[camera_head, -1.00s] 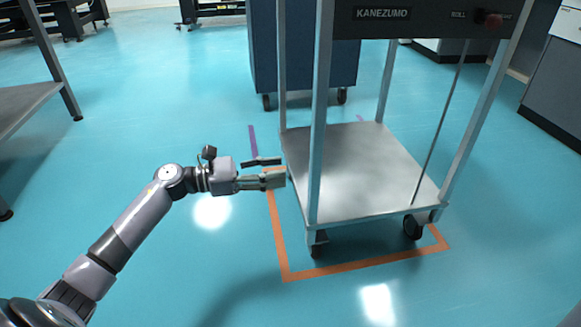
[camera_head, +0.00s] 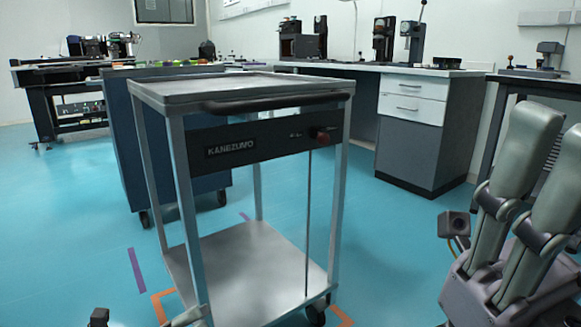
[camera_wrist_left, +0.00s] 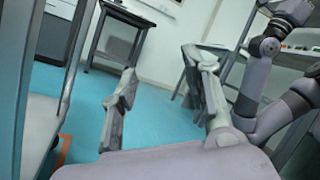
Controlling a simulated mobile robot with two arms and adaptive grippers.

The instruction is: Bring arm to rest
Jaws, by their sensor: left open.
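My left gripper (camera_wrist_left: 159,63) shows in the left wrist view with its two fingers wide apart and nothing between them. In the head view only a finger end (camera_head: 190,317) and a small camera block of it show at the bottom left edge, in front of the trolley; the rest is cut off. My right gripper (camera_head: 545,135) stands at the right edge of the head view, fingers pointing up, partly cut off. Grey arm links of mine fill the right of the left wrist view.
A metal trolley (camera_head: 233,146) marked KANEZUMO stands close in front, inside orange floor tape (camera_head: 161,304). A dark cabinet on casters (camera_head: 128,150) is behind it. A drawer unit (camera_head: 412,135) and benches line the back. Blue floor (camera_head: 385,230) is clear right of the trolley.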

